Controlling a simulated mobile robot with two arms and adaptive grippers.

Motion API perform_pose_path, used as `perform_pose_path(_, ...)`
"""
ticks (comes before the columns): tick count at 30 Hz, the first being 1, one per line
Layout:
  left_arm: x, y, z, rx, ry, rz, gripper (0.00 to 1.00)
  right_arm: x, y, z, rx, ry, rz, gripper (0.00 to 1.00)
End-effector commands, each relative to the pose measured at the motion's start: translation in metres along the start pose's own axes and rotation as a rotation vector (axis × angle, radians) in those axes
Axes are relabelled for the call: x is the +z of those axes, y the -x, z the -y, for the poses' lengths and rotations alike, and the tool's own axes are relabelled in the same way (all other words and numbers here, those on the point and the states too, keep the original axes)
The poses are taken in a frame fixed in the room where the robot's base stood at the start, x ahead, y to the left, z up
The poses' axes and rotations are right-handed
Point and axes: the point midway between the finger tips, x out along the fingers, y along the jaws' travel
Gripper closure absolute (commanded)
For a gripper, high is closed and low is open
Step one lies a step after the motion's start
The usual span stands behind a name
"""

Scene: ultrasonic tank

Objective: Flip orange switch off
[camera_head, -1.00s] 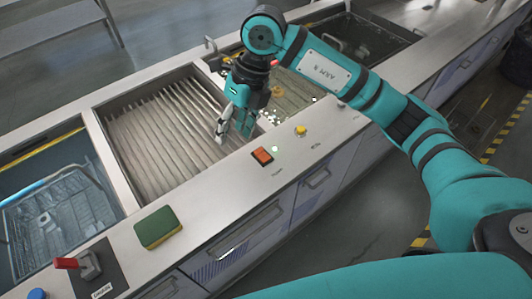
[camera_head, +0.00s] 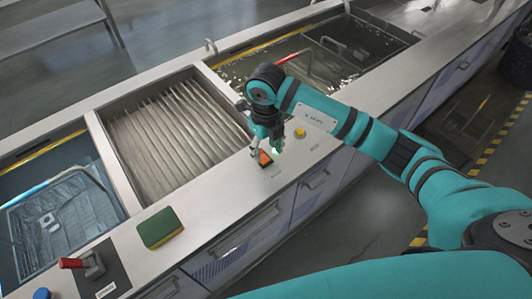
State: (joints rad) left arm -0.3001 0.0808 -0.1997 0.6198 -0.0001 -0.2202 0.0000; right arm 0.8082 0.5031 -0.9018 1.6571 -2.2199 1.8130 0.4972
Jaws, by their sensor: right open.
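The orange switch (camera_head: 264,158) sits on the steel front ledge of the tank counter, right of the ribbed basin. My right gripper (camera_head: 267,148) is open, pointing down directly over the switch, with its fingers around or just beside it. I cannot tell whether a finger touches the switch. Part of the switch is hidden by the gripper. My left gripper is not in view.
A yellow button (camera_head: 300,132) is right of the switch. A green and yellow sponge (camera_head: 160,228) lies on the ledge. A red-handled lever (camera_head: 82,264) and a blue knob (camera_head: 42,294) are at the lower left. A ribbed basin (camera_head: 165,135) lies behind the ledge.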

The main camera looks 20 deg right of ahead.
Motion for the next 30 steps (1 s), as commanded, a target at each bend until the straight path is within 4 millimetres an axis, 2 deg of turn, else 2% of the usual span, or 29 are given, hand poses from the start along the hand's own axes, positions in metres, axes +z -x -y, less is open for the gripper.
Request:
perform_pose_path(3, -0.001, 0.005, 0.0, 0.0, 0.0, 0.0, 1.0, -0.001, -0.018, -0.001, 0.002, -0.001, -0.003, 0.5)
perform_pose_path(7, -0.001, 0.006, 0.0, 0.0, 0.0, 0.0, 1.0, 0.0, -0.03, -0.001, 0.001, 0.001, -0.001, 0.5)
perform_pose_path(18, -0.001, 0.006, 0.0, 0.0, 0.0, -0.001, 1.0, 0.0, -0.036, -0.001, 0.001, 0.001, 0.001, 0.5)
perform_pose_path(30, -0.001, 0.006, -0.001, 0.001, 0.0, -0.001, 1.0, 0.0, -0.036, 0.0, 0.0, 0.001, 0.001, 1.0)
